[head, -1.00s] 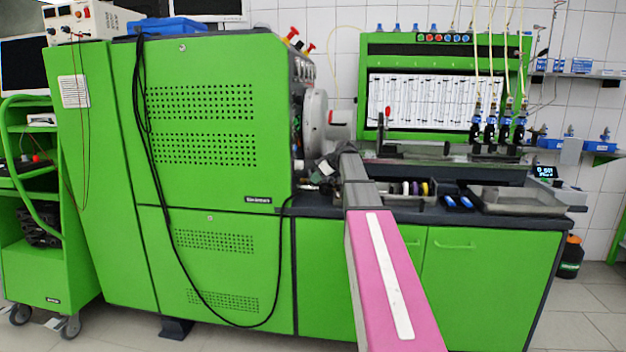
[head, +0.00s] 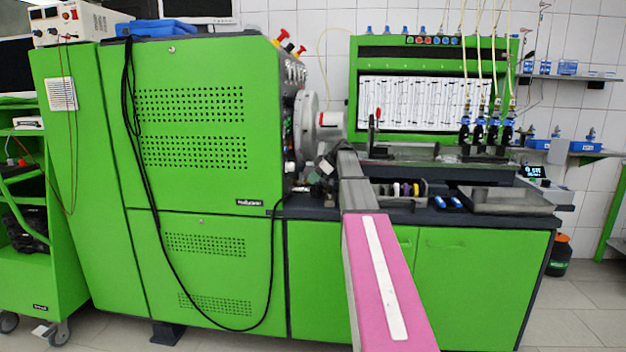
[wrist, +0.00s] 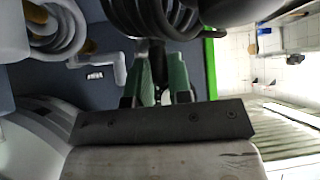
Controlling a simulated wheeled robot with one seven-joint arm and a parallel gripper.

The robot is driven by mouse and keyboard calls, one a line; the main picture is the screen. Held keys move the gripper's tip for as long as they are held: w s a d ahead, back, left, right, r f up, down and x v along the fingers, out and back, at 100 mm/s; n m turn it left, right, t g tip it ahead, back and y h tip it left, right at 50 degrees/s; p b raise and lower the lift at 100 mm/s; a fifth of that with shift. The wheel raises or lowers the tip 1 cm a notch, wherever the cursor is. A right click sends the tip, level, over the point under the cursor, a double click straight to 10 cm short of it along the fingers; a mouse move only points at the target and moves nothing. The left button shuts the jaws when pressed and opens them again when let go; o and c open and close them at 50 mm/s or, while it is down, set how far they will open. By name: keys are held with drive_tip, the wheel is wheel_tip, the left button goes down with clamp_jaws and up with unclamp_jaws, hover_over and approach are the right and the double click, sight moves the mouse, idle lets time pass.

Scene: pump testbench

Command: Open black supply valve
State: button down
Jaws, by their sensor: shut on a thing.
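In the wrist view my gripper (wrist: 161,62) has two green-padded fingers close together on a narrow dark part, which I take for the handle of the black supply valve (wrist: 157,55). The fingers and thick black coiled hoses hide most of the valve, so its angle cannot be told. In the head view my gripper (head: 322,168) is at the bench's working side, right of the green cabinet and below the white round drum. My arm hides much of that spot, and the valve cannot be made out there.
Beside my gripper are black coiled hoses (wrist: 165,18) and pale coiled pipes (wrist: 62,28). The tall green cabinet (head: 190,95) stands left, with the white drum (head: 328,118) above my gripper. A metal tray (head: 510,199) lies right on the dark worktop.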

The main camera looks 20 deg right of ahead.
drive_tip(key=shift+s+f, duration=0.1)
drive_tip(key=shift+f, duration=0.05)
drive_tip(key=c, duration=1.1)
unclamp_jaws()
drive_tip(key=shift+d+r, duration=0.15)
drive_tip(key=shift+r, duration=0.1)
drive_tip(key=v, duration=1)
